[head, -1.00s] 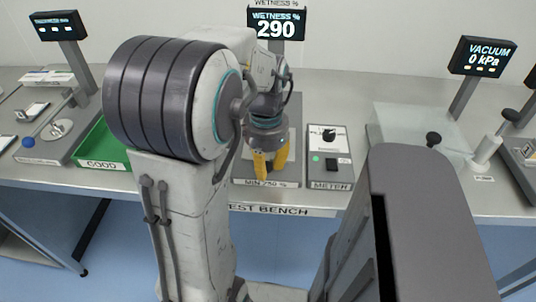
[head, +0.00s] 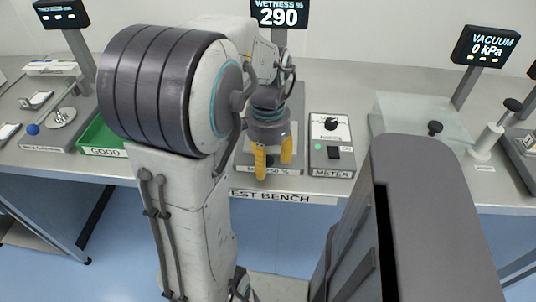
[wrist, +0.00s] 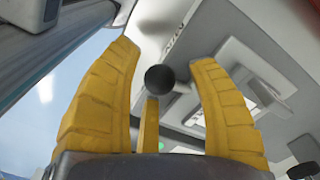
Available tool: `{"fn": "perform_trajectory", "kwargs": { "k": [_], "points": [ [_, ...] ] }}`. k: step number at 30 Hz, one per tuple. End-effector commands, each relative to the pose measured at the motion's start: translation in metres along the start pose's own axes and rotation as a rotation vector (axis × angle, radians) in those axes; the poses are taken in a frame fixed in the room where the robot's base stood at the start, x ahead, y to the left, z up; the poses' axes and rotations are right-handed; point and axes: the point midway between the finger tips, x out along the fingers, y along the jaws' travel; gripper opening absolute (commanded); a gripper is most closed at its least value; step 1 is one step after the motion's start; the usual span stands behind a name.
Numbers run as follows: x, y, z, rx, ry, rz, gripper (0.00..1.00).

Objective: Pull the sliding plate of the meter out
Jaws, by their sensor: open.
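My gripper (head: 273,172), with yellow fingers, is open over the front of the wetness unit (head: 244,160) on the test bench. Its fingers overlap the "MIN" label in the head view. In the wrist view the two fingers of my gripper (wrist: 168,85) stand wide apart. A black ball knob (wrist: 160,79) shows between them, with no finger seen closed on it. A narrow yellow piece shows just below the knob; I cannot tell what it belongs to. The meter box (head: 331,150) stands to the right, with a dial, green light and dark switch. My arm and gripper hide much of the wetness unit, and I cannot make out the sliding plate.
A green "GOOD" tray (head: 104,136) is left of my arm. A clear vacuum box (head: 405,112) and a white cylinder (head: 487,141) stand at the right. The wetness display (head: 279,14) reads 290. The bench's front edge (head: 285,196) is close below my gripper.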

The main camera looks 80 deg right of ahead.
Motion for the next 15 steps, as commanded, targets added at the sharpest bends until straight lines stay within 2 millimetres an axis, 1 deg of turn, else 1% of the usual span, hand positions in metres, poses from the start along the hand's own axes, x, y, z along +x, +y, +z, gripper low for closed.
{"fn": "perform_trajectory", "kwargs": {
  "k": [5, 8, 15],
  "points": [
    [-0.011, -0.001, -0.001, 0.000, 0.003, -0.002, 0.53],
    [-0.024, -0.001, -0.001, 0.000, 0.004, -0.003, 0.53],
    [-0.066, -0.001, -0.001, 0.000, 0.004, -0.003, 0.53]
  ]
}}
